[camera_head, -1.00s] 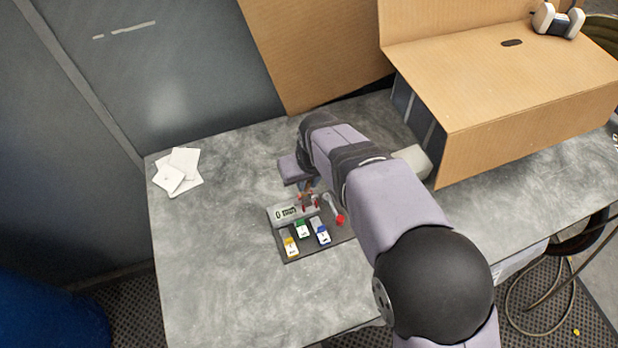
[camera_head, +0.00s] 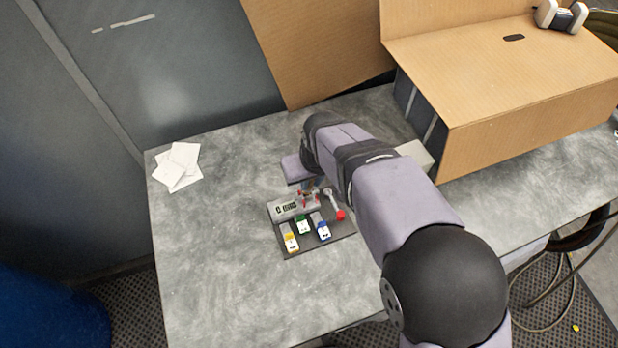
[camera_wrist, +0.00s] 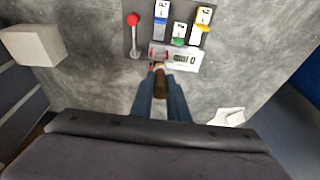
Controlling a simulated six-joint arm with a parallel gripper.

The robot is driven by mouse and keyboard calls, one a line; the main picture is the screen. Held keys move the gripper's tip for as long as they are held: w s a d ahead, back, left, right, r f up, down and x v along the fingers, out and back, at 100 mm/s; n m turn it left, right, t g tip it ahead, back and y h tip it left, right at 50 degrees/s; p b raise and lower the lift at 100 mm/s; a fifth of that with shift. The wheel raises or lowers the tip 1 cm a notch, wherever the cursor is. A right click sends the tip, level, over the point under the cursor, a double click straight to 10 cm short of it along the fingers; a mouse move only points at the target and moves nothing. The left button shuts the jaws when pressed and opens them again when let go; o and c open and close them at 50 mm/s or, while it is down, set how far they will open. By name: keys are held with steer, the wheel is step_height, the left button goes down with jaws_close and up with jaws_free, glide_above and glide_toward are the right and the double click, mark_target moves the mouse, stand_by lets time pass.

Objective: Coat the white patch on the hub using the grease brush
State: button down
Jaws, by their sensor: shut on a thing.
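My gripper (camera_wrist: 160,105) points down over the table, with its blue fingers shut on a brown, stick-like thing, probably the grease brush (camera_wrist: 160,84). The thing's far end reaches the near edge of a grey device with a digital display (camera_wrist: 184,58); I cannot tell whether they touch. In the head view my arm covers most of the gripper, and the display device (camera_head: 284,210) is in front of it. Small red parts (camera_head: 307,197) show beside the display. I cannot make out a hub or a white patch on it for certain.
A dark mat (camera_head: 343,228) carries the device, a red-knobbed lever (camera_head: 340,214) and yellow, green and blue labelled items (camera_head: 291,242). White sheets (camera_head: 178,168) lie at the left. A pale block (camera_head: 417,153) and a cardboard box (camera_head: 530,130) stand right. The table's front left is clear.

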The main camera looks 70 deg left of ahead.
steer(key=shift+w, duration=0.55)
steer(key=shift+a+f, duration=0.1)
steer(key=shift+a, duration=0.15)
stand_by(0.4)
steer(key=shift+w, duration=0.1)
steer(key=a+p+v, duration=0.1)
steer(key=p+v, duration=0.3)
steer(key=v, duration=0.2)
steer(key=shift+a, duration=0.3)
